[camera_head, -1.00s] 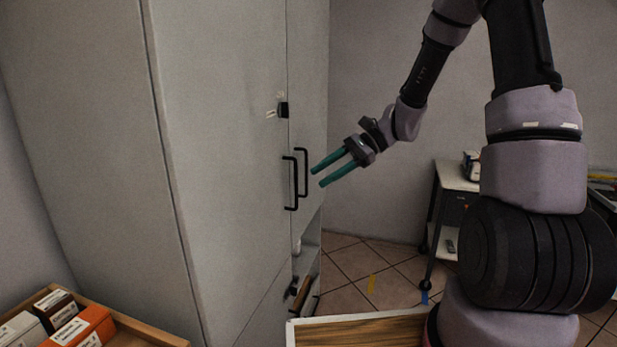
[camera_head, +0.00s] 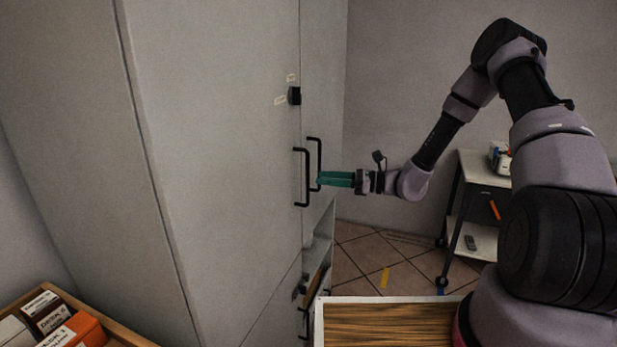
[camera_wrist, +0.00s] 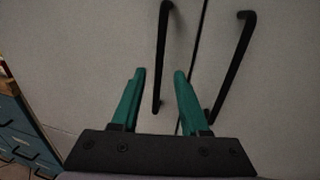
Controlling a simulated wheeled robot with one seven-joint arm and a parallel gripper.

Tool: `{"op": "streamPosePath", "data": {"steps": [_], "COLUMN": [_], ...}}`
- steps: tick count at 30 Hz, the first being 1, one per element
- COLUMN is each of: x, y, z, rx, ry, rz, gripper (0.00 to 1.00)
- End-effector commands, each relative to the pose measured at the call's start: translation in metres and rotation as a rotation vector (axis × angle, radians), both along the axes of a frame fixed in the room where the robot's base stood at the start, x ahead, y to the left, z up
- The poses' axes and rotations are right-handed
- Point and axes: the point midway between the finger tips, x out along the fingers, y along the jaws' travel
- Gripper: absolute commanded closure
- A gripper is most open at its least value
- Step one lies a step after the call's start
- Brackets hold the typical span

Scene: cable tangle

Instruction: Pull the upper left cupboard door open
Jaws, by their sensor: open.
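The upper left cupboard door (camera_head: 215,140) is a tall grey panel and looks shut. Its black bar handle (camera_head: 308,178) stands upright near the door's right edge. My gripper (camera_head: 320,180) is level with this handle, just right of it, with green fingers pointing left at the doors. In the wrist view my gripper (camera_wrist: 160,72) is open, and the left handle (camera_wrist: 160,65) shows between its two fingers. The fingers do not grip it, and in the head view the tips look slightly short of it. The right door's handle (camera_wrist: 236,65) is outside the right finger.
The right door's handle (camera_head: 320,154) is close behind my fingers. A black lock (camera_head: 294,96) sits above the handles. Open shelving is below. A wood-topped surface (camera_head: 385,325) is in front, a box tray (camera_head: 120,335) at lower left, and a trolley (camera_head: 485,168) at right.

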Motion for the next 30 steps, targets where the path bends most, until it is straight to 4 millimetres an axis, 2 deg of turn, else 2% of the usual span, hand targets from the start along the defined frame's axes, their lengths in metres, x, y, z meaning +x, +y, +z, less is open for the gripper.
{"op": "streamPosePath", "data": {"steps": [3,9,14,21,22,24,25,30], "x": [0.003,0.007,0.008,0.009,0.009,0.009,0.009,0.009], "y": [0.024,0.049,0.057,0.057,0.057,0.057,0.057,0.057], "z": [0.0,0.0,0.0,0.0,0.0,0.0,0.0,0.0], "rx": [0.0,-0.001,-0.001,-0.001,-0.001,-0.001,-0.001,-0.001], "ry": [-0.001,-0.001,-0.001,-0.001,-0.001,-0.001,-0.001,-0.001], "rz": [0.004,0.002,0.001,0.0,0.001,0.001,0.001,0.001], "gripper": [0.55,0.55,0.55,0.55,0.63,0.9,1.0,1.0]}}
